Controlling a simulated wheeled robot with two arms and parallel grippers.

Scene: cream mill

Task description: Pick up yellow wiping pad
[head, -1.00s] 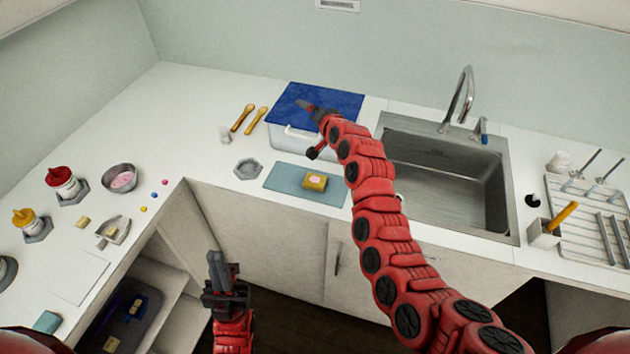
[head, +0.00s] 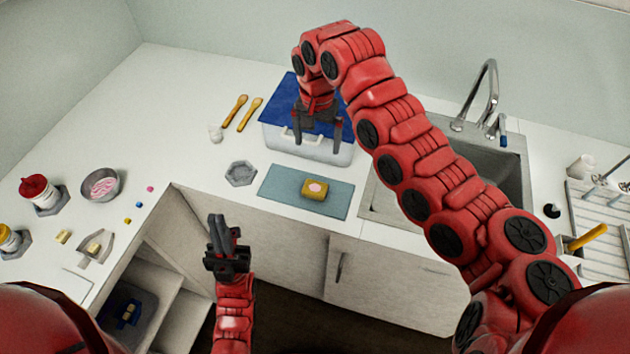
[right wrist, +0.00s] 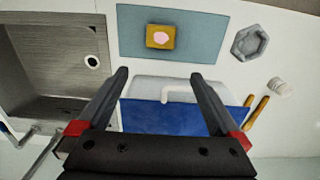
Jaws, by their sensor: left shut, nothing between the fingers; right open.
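The yellow wiping pad (head: 313,190), with a pink patch on top, lies on a blue-grey mat (head: 278,186) on the counter. In the right wrist view the pad (right wrist: 152,40) shows on the mat (right wrist: 210,30), beyond the fingertips. My right gripper (head: 318,138) is open, empty and pointing down at the front of the blue-lidded box, behind the pad and apart from it. Its two fingers (right wrist: 158,82) are spread in the right wrist view. My left gripper (head: 220,226) is shut and empty, in front of the cabinets, left of the pad.
The clear box (head: 345,155) with a blue lid stands behind the mat. A grey hexagonal dish (head: 240,174) sits left of it. The sink (head: 500,165) is at right, partly behind my right arm. A pink-filled bowl (head: 101,185) stands at left.

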